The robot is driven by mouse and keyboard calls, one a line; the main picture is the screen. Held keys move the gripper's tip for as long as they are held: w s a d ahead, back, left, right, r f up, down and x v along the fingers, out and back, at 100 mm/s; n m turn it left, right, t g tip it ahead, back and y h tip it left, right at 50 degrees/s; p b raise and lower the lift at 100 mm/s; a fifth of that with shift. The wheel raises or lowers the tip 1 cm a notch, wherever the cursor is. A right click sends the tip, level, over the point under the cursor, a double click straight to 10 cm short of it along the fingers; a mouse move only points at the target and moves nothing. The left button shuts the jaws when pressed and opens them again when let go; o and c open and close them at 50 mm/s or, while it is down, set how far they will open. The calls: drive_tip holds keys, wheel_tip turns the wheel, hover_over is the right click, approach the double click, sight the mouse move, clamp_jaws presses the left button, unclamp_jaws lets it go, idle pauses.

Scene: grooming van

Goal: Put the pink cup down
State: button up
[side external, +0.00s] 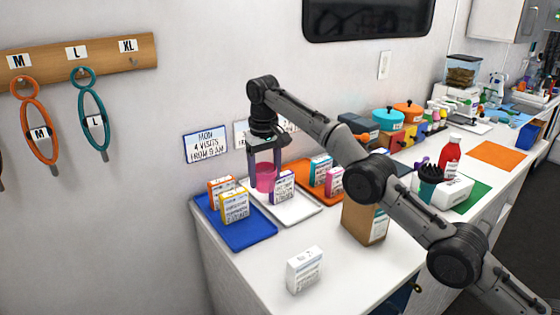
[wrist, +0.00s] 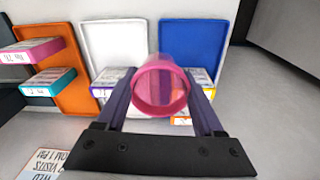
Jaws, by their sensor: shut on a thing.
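A pink cup (side external: 265,178) is held between the two fingers of my gripper (side external: 264,165), above the white tray (side external: 305,212) and near the blue tray (side external: 262,236) in the side view. In the wrist view the pink cup (wrist: 160,88) shows its round open mouth to the camera, with a finger of my gripper (wrist: 160,100) on each side. The cup appears upright. Whether its base touches anything is hidden; boxes stand close beside and behind it.
Small boxes stand on the blue, white and orange (side external: 301,169) trays. A brown bag (side external: 362,222) and a lone white box (side external: 304,270) stand on the white counter. The counter between the white box and the blue tray is clear. The wall is close behind the trays.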

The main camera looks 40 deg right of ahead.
drive_tip(key=s+a+f+n, duration=0.1)
drive_tip(key=a+f, duration=0.2)
drive_tip(key=a, duration=0.3)
drive_tip(key=shift+f+g, duration=0.3)
drive_tip(key=shift+f, duration=3.35)
drive_tip(key=shift+f, duration=0.55)
drive_tip(key=o, duration=1.5)
drive_tip(key=shift+c, duration=0.2)
